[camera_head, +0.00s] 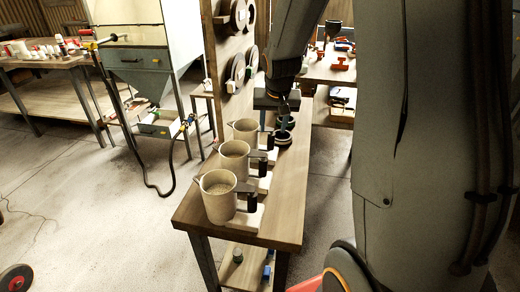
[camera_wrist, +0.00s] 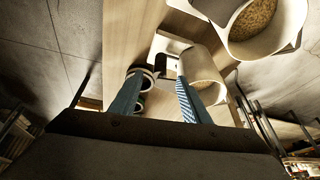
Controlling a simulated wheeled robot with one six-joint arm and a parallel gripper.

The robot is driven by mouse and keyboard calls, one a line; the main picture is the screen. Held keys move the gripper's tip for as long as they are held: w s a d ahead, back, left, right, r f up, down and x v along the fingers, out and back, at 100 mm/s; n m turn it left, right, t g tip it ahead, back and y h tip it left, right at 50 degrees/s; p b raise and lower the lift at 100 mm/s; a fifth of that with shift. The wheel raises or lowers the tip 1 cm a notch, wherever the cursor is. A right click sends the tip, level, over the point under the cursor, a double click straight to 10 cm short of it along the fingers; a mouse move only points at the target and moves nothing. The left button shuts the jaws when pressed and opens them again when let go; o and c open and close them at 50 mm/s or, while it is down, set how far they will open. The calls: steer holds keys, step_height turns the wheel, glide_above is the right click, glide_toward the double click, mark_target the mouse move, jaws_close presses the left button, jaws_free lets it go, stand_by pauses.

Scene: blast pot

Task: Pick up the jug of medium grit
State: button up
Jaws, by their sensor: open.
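Three beige jugs with dark handle grips stand in a row on a narrow wooden bench: the near jug (camera_head: 218,204), the middle jug (camera_head: 234,166) and the far jug (camera_head: 245,134). No label shows which holds medium grit. My gripper (camera_head: 284,108) is above the bench's far part, right of and beyond the far jug. In the wrist view my gripper (camera_wrist: 158,76) is open, its two blue fingers apart with nothing held. One jug (camera_wrist: 205,68) is beside and partly behind the right finger. Another jug (camera_wrist: 266,25) at the top right shows tan grains inside.
Dark round rings (camera_head: 283,136) lie on the bench beyond the jugs, beneath my gripper. An upright wooden board (camera_head: 231,65) with discs rises at the bench's left. A grey cabinet (camera_head: 137,62) and a cluttered table (camera_head: 50,62) stand at the left. Floor left of the bench is mostly clear.

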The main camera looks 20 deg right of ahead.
mark_target(271, 141)
steer(key=shift+p+x, duration=0.55)
steer(key=shift+x, duration=4.05)
steer(key=shift+a, duration=0.1)
jaws_close()
